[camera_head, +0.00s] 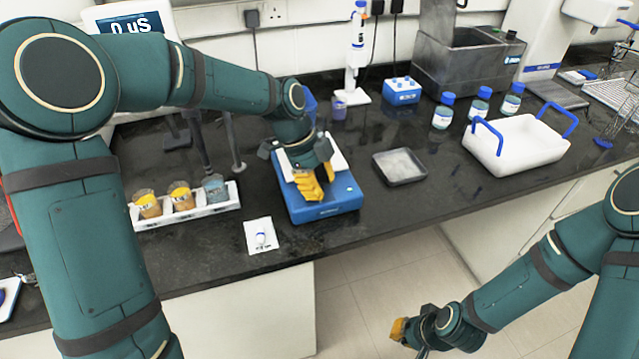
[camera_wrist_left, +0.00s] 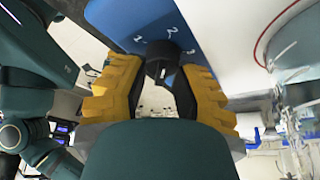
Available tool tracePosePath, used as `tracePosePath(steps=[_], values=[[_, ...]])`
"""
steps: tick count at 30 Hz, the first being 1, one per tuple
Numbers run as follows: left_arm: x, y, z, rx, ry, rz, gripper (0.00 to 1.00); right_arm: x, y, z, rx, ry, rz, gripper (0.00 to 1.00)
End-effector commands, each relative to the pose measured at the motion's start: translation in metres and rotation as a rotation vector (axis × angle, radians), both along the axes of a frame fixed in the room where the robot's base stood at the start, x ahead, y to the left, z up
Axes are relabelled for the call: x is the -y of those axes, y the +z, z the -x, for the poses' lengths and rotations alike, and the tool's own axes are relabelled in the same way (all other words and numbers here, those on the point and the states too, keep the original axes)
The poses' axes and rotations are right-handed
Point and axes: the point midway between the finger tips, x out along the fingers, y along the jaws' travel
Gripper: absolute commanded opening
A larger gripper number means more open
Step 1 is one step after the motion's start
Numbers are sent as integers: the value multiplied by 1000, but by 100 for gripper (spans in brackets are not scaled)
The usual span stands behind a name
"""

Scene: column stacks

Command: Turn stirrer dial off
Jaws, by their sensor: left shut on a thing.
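The blue stirrer (camera_head: 343,203) with a pale top plate stands on the black bench in the head view. In the left wrist view its blue front panel (camera_wrist_left: 128,18) shows the numbers 1, 2 and 3 around a black dial (camera_wrist_left: 158,52). My left gripper (camera_head: 312,187) reaches down over the stirrer's front; its yellow fingers (camera_wrist_left: 160,85) are on both sides of the dial and shut on it. The dial is hidden in the head view. My right gripper (camera_head: 402,330) hangs low over the floor, away from the bench; its finger opening is unclear.
A white rack (camera_head: 233,203) with three small jars stands left of the stirrer. A small white pad (camera_head: 260,236) lies in front. A dark square tray (camera_head: 399,167) and a white tray with blue handles (camera_head: 513,145) are to the right. Bottles stand behind.

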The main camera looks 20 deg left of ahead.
Motion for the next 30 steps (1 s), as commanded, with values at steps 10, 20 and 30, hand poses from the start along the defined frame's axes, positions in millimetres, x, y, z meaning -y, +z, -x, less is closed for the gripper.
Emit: tracePosePath(steps=[10, 20, 30], values=[[0, -1, 0, -2, -3, 0, 46, 0, 0, 0, 0, 0, 0, 0], [-5, 14, -1, 1, -138, 0, 46, 0, 8, 0, 0, 0, 0, 0], [-28, 71, -8, 1, -136, 0, 46, 0, 23, 0, 0, 0, 0, 0]])
